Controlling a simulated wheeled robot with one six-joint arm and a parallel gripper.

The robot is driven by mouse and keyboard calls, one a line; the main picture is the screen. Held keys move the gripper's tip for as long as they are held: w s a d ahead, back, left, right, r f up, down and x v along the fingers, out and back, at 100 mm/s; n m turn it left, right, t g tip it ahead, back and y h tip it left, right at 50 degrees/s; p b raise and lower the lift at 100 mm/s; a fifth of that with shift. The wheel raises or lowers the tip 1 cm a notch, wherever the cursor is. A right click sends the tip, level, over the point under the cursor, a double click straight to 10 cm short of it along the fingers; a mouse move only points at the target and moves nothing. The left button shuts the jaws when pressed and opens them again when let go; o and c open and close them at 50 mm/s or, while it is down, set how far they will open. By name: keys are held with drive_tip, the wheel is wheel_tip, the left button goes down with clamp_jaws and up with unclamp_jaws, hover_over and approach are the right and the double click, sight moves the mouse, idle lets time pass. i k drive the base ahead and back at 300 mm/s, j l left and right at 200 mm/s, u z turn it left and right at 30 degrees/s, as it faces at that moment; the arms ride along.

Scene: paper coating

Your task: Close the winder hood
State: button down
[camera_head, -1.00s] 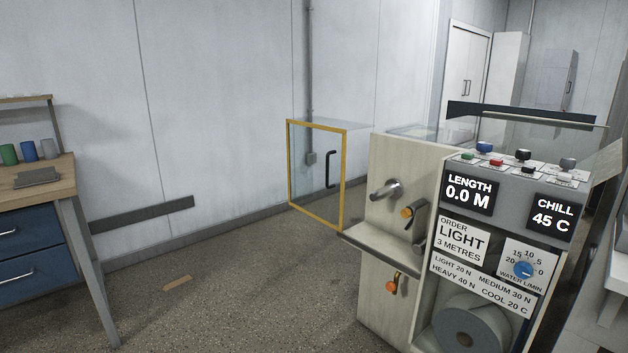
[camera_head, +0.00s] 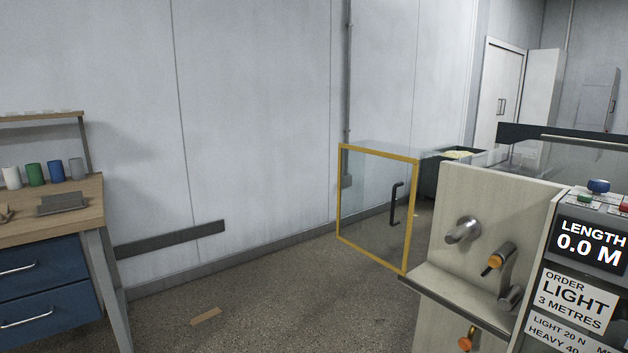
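The winder hood (camera_head: 376,207) is a clear panel in a yellow frame with a black vertical handle (camera_head: 395,204). It stands swung out to the left of the cream machine panel (camera_head: 480,200), with the wall behind it, so it is open. A clear top pane reaches from its upper edge towards the machine. On the cream panel are a metal spindle (camera_head: 462,230) and an orange-tipped lever (camera_head: 498,259). My gripper is not in view.
The control face with a display (camera_head: 590,242) reading LENGTH 0.0 M is at the right. A workbench (camera_head: 60,212) with blue drawers and several cups stands at the left. The floor between bench and machine is otherwise clear.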

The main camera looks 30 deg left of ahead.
sight(402, 272)
drive_tip(key=i+j, duration=0.1)
drive_tip(key=j, duration=0.3)
drive_tip(key=i+j, duration=0.15)
drive_tip(key=j, duration=0.2)
drive_tip(key=i+j+u, duration=0.1)
drive_tip(key=j, duration=0.3)
drive_tip(key=i+j, duration=0.15)
drive_tip(key=j, duration=0.2)
drive_tip(key=i+j+u, duration=0.1)
drive_tip(key=j, duration=0.3)
drive_tip(key=i+j, duration=0.2)
drive_tip(key=j, duration=0.15)
